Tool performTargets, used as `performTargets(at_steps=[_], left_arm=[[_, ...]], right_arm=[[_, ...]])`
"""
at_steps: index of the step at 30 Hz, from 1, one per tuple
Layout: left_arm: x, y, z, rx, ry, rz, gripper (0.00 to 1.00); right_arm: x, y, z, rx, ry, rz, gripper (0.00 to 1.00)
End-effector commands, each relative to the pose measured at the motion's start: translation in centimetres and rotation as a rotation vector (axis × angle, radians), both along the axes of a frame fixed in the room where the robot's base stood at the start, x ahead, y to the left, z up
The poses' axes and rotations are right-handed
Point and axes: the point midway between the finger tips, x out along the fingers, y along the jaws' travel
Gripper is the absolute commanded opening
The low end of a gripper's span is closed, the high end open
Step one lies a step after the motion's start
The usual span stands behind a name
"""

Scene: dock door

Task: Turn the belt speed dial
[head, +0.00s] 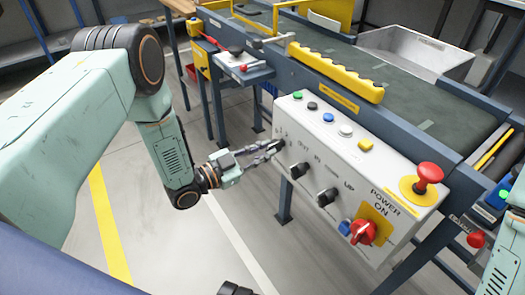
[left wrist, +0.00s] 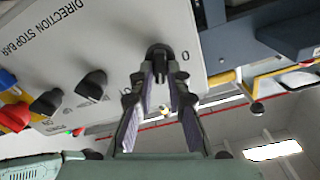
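The control panel (head: 345,170) is a light grey box on the conveyor's side. Its lower row has black knobs, a left one (head: 299,170) and a right one (head: 327,196). My left gripper (head: 278,147) is at the panel's left end, its fingers covering what lies there. In the left wrist view its fingertips (left wrist: 158,80) lie on either side of a black dial (left wrist: 158,56) with a "0" printed beside it. I cannot tell whether they touch it. No speed label is readable. My right arm shows at the right edge; its gripper does not show.
A red switch (head: 363,232) on a yellow plate and a red mushroom button (head: 428,174) are at the panel's right. Small coloured buttons line its top. A yellow toothed rail (head: 336,72) runs above, beside the green belt (head: 400,92). Floor left of the panel is clear.

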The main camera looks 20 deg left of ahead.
Motion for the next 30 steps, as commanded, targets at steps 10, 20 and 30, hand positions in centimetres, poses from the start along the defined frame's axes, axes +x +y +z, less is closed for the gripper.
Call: performTargets(at_steps=[10,20,30], left_arm=[[-0.06,0.01,-0.06,0.0,0.001,0.0,0.0],[-0.08,0.04,-0.08,-0.034,0.03,0.001,0.0],[-0.05,0.14,-0.1,-0.22,0.178,0.002,0.0]], right_arm=[[0.01,0.0,0.0,0.0,0.0,0.0,0.4],[0.01,0.0,0.12,0.0,0.0,0.0,0.4],[0.01,-0.01,0.6,0.0,0.0,0.0,0.4]])
